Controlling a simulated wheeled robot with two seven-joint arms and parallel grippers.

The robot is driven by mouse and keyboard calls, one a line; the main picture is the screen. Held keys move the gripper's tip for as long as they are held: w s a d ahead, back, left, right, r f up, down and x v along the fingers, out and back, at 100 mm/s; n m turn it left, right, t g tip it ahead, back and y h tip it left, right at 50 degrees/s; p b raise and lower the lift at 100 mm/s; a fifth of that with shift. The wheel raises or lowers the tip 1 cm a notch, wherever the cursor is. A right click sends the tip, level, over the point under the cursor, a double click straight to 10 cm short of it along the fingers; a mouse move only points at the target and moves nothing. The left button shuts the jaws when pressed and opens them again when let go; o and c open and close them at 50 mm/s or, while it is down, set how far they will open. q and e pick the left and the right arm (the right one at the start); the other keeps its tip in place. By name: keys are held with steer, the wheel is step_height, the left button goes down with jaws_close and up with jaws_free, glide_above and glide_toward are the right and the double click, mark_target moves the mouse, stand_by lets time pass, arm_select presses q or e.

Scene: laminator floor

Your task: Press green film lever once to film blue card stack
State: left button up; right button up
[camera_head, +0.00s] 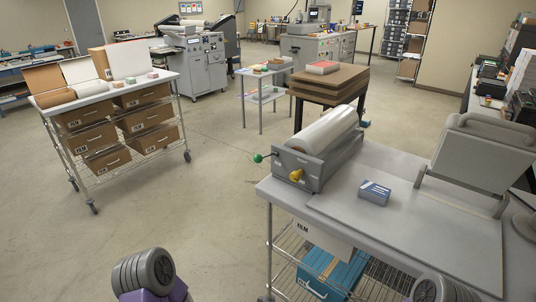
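A film dispenser (295,163) with a grey housing stands on the near table, carrying a clear film roll (328,130). A lever with a green ball end (258,158) sticks out from its left side. A yellow knob (296,175) is on its front face. A small blue card stack (374,192) with a pale top lies on the table to the right of the dispenser, apart from it. Neither of my grippers shows; only grey and purple parts of my arms are at the bottom edge, well short of the lever and the stack.
The grey table (440,245) is bare in front of the stack. A grey press-like machine (483,150) stands at its right. A blue crate (335,275) is on the wire shelf below. A cart with cardboard boxes (105,160) stands left, with open floor between.

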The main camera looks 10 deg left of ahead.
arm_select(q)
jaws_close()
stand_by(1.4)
